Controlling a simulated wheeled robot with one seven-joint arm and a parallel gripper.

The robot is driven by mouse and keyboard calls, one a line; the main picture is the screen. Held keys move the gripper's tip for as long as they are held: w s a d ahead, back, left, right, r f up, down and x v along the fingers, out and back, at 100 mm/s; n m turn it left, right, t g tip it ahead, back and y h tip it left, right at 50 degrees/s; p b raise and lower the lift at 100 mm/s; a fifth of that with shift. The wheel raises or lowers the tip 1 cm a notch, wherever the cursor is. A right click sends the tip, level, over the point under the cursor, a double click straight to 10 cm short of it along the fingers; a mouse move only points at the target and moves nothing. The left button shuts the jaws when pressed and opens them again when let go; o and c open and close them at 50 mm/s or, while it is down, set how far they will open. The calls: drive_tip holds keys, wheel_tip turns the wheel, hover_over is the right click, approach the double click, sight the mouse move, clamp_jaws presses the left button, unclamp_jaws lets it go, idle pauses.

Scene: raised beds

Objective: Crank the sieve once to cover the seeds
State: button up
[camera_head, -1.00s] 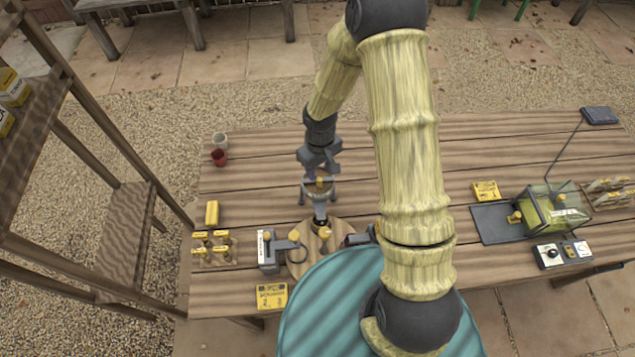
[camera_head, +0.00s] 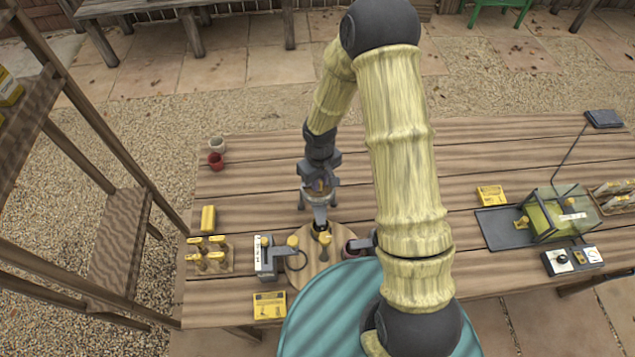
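No seeds can be made out.
On the table (camera_head: 460,165), a grey device (camera_head: 267,258), a rack of yellow-topped tools (camera_head: 208,255) and a yellow card (camera_head: 269,305) stand left. Two small pots (camera_head: 216,152) stand back left. A green clear-sided box (camera_head: 556,213) and a control box (camera_head: 571,259) stand right.

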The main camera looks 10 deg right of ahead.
drive_tip(key=shift+a, duration=0.1)
drive_tip(key=shift+w+a, duration=0.1)
drive_tip(key=shift+a, duration=0.5)
drive_tip(key=shift+w+a, duration=0.1)
drive_tip(key=shift+w+a, duration=0.35)
drive_tip(key=shift+a, duration=0.1)
idle(0.3)
drive_tip(key=shift+w+a, duration=0.1)
drive_tip(key=shift+w+a, duration=0.25)
drive_tip(key=shift+w, duration=0.2)
idle(0.3)
